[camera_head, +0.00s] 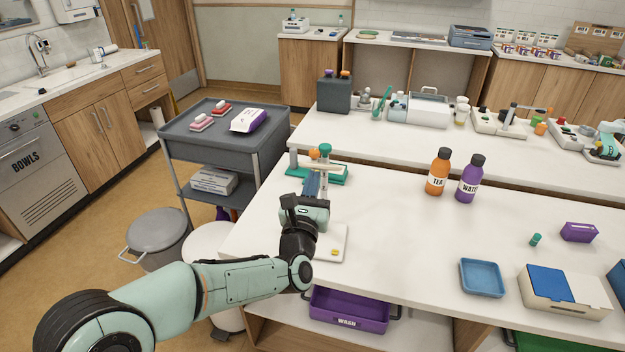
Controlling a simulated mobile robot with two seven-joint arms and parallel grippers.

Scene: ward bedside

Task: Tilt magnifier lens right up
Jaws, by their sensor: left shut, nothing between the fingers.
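My left gripper (312,183) reaches over the left end of the white table and is shut with nothing in it. Its fingers point away, toward a stand with a green base (330,178) and an upright with orange and teal knobs. A flat white base (332,246) with a small yellow mark lies under my left wrist, which covers much of it. I cannot make out a magnifier lens or its tilt; the gripper and wrist hide part of this area. My right gripper is not in view.
An orange TEA bottle (437,175) and a purple bottle (469,181) stand at mid-table. A blue tray (482,278) and a white box with a blue panel (562,292) are at the front right. A grey cart (190,135) stands left. The table centre is clear.

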